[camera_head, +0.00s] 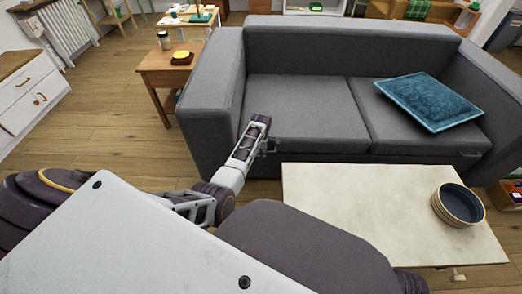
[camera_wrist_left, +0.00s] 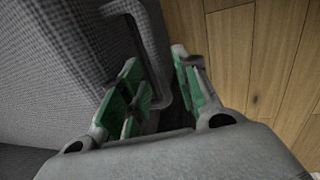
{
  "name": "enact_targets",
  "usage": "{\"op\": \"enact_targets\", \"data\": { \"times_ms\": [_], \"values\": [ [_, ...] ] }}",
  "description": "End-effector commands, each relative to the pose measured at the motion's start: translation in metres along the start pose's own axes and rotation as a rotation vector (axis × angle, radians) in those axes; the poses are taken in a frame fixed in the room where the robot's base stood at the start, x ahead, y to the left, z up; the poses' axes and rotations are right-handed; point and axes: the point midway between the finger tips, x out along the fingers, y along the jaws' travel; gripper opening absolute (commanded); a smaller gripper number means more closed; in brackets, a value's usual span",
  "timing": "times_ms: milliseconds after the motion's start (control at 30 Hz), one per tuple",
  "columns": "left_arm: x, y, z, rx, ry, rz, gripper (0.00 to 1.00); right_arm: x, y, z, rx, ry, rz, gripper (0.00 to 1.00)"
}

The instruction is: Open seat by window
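A grey two-seat sofa (camera_head: 350,60) stands ahead, with a left seat (camera_head: 300,105) and a right seat (camera_head: 415,125). My left gripper (camera_head: 268,146) is at the front edge of the left seat, near its left end. In the left wrist view, the green-padded fingers (camera_wrist_left: 160,92) are apart. A dark grey bar handle (camera_wrist_left: 150,50) on the seat front reaches into the gap between them; I cannot tell whether they touch it. The left seat looks level and closed. A similar small handle (camera_head: 474,155) shows on the right seat. My right gripper is not in view. No window shows.
A blue cushion (camera_head: 430,100) lies on the right seat. A wooden side table (camera_head: 160,75) stands left of the sofa; wooden floor (camera_head: 110,125) is clear at left.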

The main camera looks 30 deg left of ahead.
Motion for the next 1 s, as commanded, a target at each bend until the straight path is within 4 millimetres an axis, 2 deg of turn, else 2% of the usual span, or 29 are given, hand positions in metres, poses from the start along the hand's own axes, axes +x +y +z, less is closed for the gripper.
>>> {"op": "enact_targets", "data": {
  "times_ms": [33,200,667,1000],
  "values": [
    [0.0000,0.0000,0.0001,0.000,0.000,0.000,0.23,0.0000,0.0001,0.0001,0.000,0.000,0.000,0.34],
    [0.0000,0.0000,0.0001,0.000,0.000,0.000,0.01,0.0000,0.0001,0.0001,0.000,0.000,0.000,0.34],
    [-0.0007,0.0000,0.0001,-0.001,0.000,-0.002,0.00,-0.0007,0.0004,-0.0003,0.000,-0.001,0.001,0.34],
    [-0.0098,0.0027,-0.0001,-0.002,0.000,-0.013,0.00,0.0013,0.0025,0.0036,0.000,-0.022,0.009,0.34]
  ]
}}
